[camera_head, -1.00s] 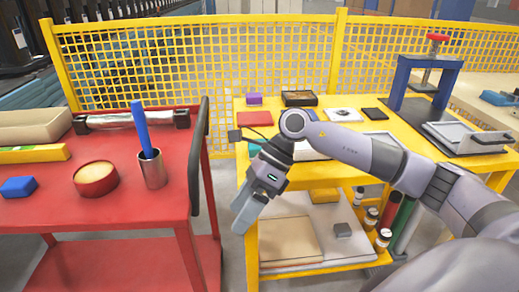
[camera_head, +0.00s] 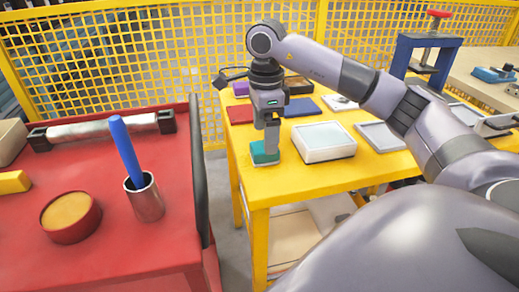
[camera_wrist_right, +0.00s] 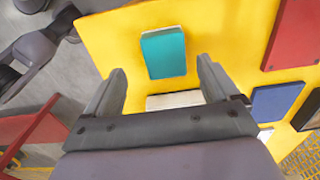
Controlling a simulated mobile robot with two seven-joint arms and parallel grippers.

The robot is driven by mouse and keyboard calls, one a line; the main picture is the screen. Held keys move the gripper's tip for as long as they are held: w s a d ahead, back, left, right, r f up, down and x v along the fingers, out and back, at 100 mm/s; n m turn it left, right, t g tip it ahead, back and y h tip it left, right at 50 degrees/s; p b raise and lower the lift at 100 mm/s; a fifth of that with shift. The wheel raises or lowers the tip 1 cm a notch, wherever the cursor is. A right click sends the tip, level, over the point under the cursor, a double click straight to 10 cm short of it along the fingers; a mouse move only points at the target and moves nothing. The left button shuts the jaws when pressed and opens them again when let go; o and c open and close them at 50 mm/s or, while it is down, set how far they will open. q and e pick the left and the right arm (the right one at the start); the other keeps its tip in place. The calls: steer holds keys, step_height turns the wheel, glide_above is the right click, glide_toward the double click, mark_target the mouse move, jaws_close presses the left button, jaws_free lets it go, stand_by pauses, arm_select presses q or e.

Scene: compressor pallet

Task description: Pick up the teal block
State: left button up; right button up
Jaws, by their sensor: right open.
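The teal block (camera_head: 264,153) lies on the yellow table near its left front corner. My right gripper (camera_head: 269,141) points down at it from above, and its fingers partly cover the block in the head view. In the right wrist view the teal block (camera_wrist_right: 163,54) lies flat on the yellow surface, between the lines of the two open fingers and a little beyond their tips. The jaws of my right gripper (camera_wrist_right: 160,72) are apart with nothing held; contact with the block cannot be told. My left gripper is not in view.
A white-rimmed box (camera_head: 324,153) stands just right of the block. Red (camera_head: 252,113) and blue (camera_head: 298,107) flat pieces lie behind. The red table (camera_head: 105,240) with a metal cup (camera_head: 146,203) is at left, across a gap. Yellow mesh fence (camera_head: 120,60) stands behind.

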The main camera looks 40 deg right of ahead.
steer(key=f, duration=0.5)
steer(key=shift+w+d+b, duration=0.2)
steer(key=shift+b, duration=0.2)
steer(key=shift+f, duration=0.2)
steer(key=shift+c, duration=0.3)
steer(key=c, duration=1)
steer(key=shift+c, duration=0.2)
steer(key=shift+r, duration=0.1)
